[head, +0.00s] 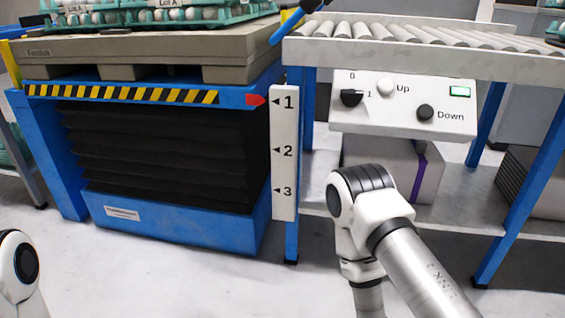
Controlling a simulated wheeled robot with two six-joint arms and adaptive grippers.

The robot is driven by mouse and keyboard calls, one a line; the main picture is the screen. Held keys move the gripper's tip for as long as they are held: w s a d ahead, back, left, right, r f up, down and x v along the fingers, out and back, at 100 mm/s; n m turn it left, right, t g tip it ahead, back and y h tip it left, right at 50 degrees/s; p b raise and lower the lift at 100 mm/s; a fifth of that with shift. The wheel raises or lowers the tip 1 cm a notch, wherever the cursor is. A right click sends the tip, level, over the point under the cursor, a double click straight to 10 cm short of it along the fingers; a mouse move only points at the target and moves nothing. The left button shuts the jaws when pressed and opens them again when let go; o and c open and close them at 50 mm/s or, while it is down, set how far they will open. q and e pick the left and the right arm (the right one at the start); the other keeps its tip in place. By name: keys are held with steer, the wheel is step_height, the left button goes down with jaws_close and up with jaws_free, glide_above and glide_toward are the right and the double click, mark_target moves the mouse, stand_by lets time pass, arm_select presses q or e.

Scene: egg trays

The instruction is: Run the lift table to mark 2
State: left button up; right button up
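The blue lift table (185,232) stands at the left with black bellows (165,150) under its striped top edge. Its red pointer (256,101) is level with mark 1 on the white scale (284,205), which carries marks 1, 2 and 3. The control box (390,125) hangs at the conveyor's front. It has a black rotary switch (351,97) marked 0 and I, a white Up button (386,87), a black Down button (425,111) and a lit green display (460,91). Parts of both my arms show low in the view, but neither gripper is visible.
A grey-brown pallet (150,55) with green egg trays (165,24) lies on the lift table. A roller conveyor (400,38) on blue legs stands to the right. A box (425,170) sits on the shelf below. A blue bar (285,27) sticks out at the conveyor's left end.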

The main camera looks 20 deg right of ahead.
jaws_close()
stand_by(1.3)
